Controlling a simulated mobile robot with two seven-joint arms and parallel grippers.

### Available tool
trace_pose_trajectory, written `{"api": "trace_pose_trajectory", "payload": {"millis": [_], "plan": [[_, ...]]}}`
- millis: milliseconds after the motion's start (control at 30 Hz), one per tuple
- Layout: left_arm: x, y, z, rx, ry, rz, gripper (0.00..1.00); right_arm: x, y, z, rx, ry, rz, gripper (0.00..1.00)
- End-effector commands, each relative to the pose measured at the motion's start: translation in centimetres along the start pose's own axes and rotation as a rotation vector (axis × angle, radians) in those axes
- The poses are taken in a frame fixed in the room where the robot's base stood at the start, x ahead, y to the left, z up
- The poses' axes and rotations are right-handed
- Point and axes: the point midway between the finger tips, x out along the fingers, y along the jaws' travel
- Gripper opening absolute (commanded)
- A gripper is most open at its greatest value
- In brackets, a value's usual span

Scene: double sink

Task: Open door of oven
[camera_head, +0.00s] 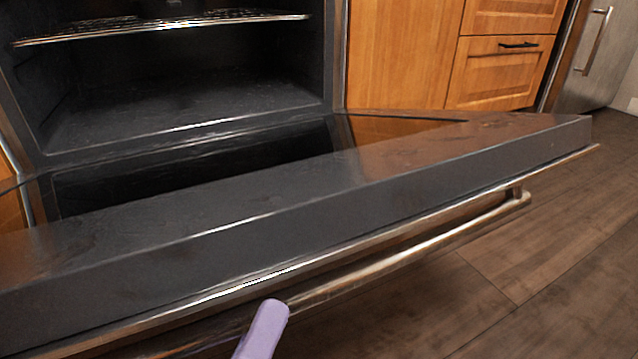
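The oven door (290,215) is swung down and out, and it slants across the middle of the view with its edge toward me. Its long metal handle (420,246) runs along the front. Behind the door the dark oven cavity (190,105) is exposed, with a wire rack (165,25) near the top. My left gripper (265,325) shows only as a light purple finger at the bottom, in front of or at the handle. Whether it touches the handle cannot be told. The rest of it is out of frame. My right gripper is not in view.
Wooden cabinets and a drawer (500,72) with a black pull stand right of the oven. A steel appliance (585,60) with a vertical handle is at the far right. The brown plank floor (540,250) is clear at the right and front.

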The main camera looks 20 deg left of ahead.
Motion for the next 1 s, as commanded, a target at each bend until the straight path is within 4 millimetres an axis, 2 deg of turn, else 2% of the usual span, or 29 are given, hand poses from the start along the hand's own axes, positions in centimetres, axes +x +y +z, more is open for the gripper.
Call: {"api": "trace_pose_trajectory", "payload": {"millis": [100, 300, 767, 1000], "plan": [[-1.9, 0.1, 0.1, -0.001, -0.004, 0.003, 0.57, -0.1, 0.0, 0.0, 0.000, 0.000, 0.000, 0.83], [-3.2, 0.2, 0.1, -0.001, -0.002, 0.005, 0.57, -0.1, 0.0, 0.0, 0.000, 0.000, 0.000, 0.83], [-3.1, 0.2, 0.0, -0.001, 0.002, 0.006, 0.57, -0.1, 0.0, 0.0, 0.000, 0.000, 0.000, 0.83], [-2.5, 1.2, -0.6, 0.000, 0.005, 0.009, 0.57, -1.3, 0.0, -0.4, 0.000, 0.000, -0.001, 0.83]]}}
